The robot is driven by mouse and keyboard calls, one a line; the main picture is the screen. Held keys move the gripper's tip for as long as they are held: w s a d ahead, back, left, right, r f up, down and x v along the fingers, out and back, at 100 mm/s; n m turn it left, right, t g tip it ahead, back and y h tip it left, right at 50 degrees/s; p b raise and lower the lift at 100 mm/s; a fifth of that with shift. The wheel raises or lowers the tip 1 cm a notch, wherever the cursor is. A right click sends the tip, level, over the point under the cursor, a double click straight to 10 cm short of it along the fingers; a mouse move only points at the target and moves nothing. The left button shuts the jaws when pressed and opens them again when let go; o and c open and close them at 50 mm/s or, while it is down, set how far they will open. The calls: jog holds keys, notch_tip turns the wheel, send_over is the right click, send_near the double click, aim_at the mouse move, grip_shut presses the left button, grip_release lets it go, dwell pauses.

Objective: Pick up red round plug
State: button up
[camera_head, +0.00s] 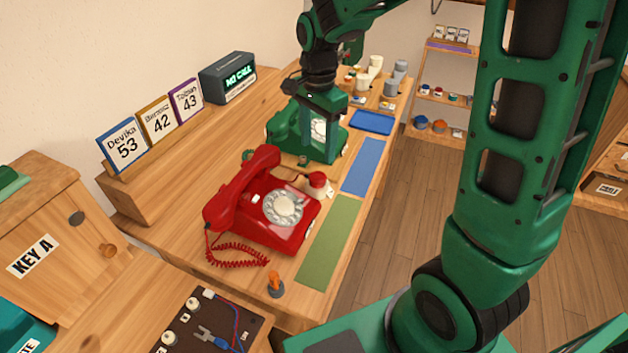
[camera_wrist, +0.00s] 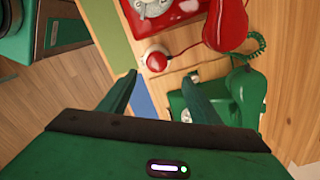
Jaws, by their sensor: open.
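The red round plug (camera_head: 317,180) sits on a pale base on the wooden table, just right of the red dial phone (camera_head: 270,205). In the wrist view the plug (camera_wrist: 156,61) lies beyond my fingertips, beside the red phone (camera_wrist: 185,12). My gripper (camera_head: 308,150) hangs over the table near the green dial phone (camera_head: 287,128), above and behind the plug in the head view. In the wrist view my gripper (camera_wrist: 160,80) has its two fingers spread with nothing between the tips. The green phone (camera_wrist: 240,95) shows partly behind the right finger.
A green mat (camera_head: 328,240), a blue mat (camera_head: 363,165) and a blue tray (camera_head: 372,122) line the table's right edge. A small orange-topped piece (camera_head: 275,284) stands at the near end. Number cards (camera_head: 157,118) stand at the back left. Floor is open to the right.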

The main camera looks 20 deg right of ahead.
aim_at(317, 176)
notch_tip(317, 176, down, 4)
jog(key=shift+s+r, duration=0.1)
jog(key=shift+s+a+f, duration=0.1)
jog(key=shift+s+f, duration=0.05)
jog(key=shift+f, duration=1.2)
jog(key=shift+s+a+f, duration=0.1)
jog(key=shift+s+f, duration=0.05)
jog(key=shift+f, duration=1.15)
jog(key=shift+c, duration=0.4)
jog(key=c, duration=1)
